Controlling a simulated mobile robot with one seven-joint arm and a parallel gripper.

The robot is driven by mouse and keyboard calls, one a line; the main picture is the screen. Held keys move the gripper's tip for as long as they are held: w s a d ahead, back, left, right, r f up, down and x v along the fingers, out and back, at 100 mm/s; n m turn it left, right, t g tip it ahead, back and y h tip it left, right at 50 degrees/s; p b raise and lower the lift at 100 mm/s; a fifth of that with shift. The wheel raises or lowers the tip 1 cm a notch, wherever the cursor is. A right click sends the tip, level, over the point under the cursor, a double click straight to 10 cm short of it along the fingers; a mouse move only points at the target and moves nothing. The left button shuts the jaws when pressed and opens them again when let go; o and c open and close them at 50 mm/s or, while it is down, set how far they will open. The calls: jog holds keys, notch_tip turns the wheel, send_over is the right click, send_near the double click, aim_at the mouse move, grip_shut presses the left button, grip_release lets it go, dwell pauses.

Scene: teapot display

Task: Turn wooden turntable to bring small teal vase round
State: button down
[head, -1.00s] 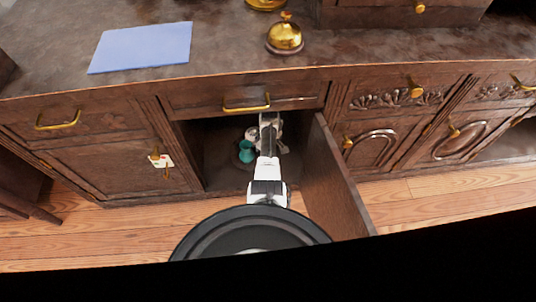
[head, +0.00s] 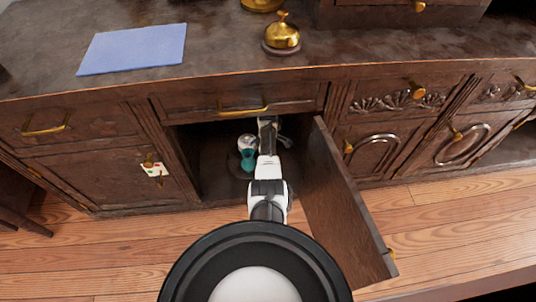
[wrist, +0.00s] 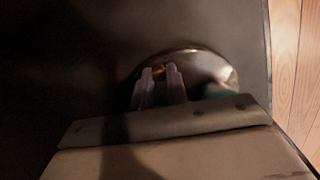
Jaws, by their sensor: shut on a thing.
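The small teal vase (head: 247,161) stands inside the open cabinet in the head view, just left of my arm. A sliver of teal (wrist: 219,91) shows at the right of the turntable in the wrist view. The round wooden turntable (wrist: 205,62) is dim, its near side hidden by my gripper. My gripper (wrist: 160,72) reaches over it with the fingers close together, shut at the turntable. A small golden spot shows between the fingertips; I cannot tell what part it is. In the head view my arm hides the fingertips.
The open cabinet door (head: 345,205) stands close to the right of my arm. The drawer front (head: 240,101) is just above the opening. A brass bell (head: 282,36) and a blue sheet (head: 133,48) lie on the counter. The wooden floor in front is clear.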

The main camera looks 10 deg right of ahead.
jog(key=shift+w, duration=0.1)
dwell(0.4)
jog(key=c, duration=1.4)
grip_release()
notch_tip(320, 180, up, 14)
jog(key=p, duration=0.5)
jog(key=shift+f+p, duration=0.1)
jog(key=shift+p, duration=0.25)
